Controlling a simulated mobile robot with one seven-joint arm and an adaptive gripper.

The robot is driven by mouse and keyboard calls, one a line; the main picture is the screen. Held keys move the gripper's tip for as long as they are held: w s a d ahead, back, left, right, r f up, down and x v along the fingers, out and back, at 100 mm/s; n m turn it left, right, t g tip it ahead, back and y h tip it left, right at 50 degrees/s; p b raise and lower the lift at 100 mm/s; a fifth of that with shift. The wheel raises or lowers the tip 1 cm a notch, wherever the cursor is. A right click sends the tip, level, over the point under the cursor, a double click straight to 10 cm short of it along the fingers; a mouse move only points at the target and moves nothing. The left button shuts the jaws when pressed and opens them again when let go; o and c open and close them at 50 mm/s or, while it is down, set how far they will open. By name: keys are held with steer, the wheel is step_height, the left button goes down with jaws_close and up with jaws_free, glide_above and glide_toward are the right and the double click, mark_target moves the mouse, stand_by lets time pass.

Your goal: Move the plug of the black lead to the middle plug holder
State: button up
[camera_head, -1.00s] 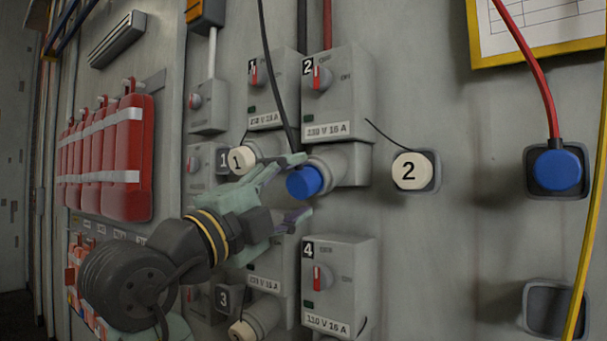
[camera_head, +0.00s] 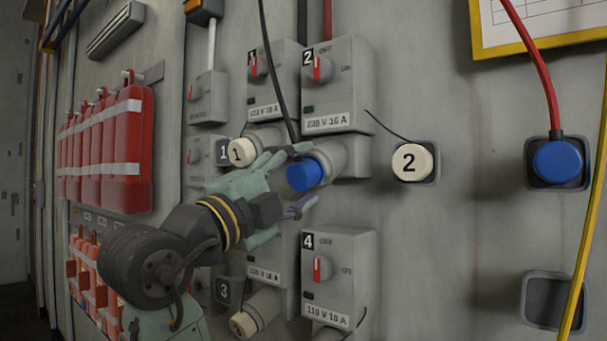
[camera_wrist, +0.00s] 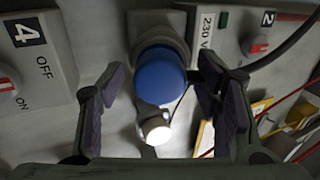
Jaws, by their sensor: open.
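The blue plug (camera_head: 304,174) of the black lead (camera_head: 277,75) sits in the grey socket under the number 2 switch box. The lead runs up from it. My gripper (camera_head: 306,176) is open around this plug, one finger above and one below. In the wrist view the blue plug (camera_wrist: 160,78) lies between the spread fingers (camera_wrist: 157,95), with a gap visible on each side. At right on the wall, a holder (camera_head: 435,180) carries a cream cap marked 2 (camera_head: 410,163). Another holder bears the blue plug of the red lead (camera_head: 557,162), and below it is an empty holder (camera_head: 550,303).
Switch boxes 1 (camera_head: 273,85), 2 (camera_head: 338,85) and 4 (camera_head: 338,270) stand out from the wall close to my gripper. Red bottles (camera_head: 125,145) hang at left. The wall between the holders is bare.

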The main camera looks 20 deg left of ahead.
mark_target(297, 180)
steer(key=shift+c, duration=0.3)
stand_by(0.5)
jaws_close()
stand_by(0.6)
steer(key=shift+b+v, duration=1.4)
steer(key=shift+v, duration=1.6)
steer(key=shift+d, duration=0.1)
steer(key=shift+s+f, duration=0.1)
steer(key=shift+f, duration=0.05)
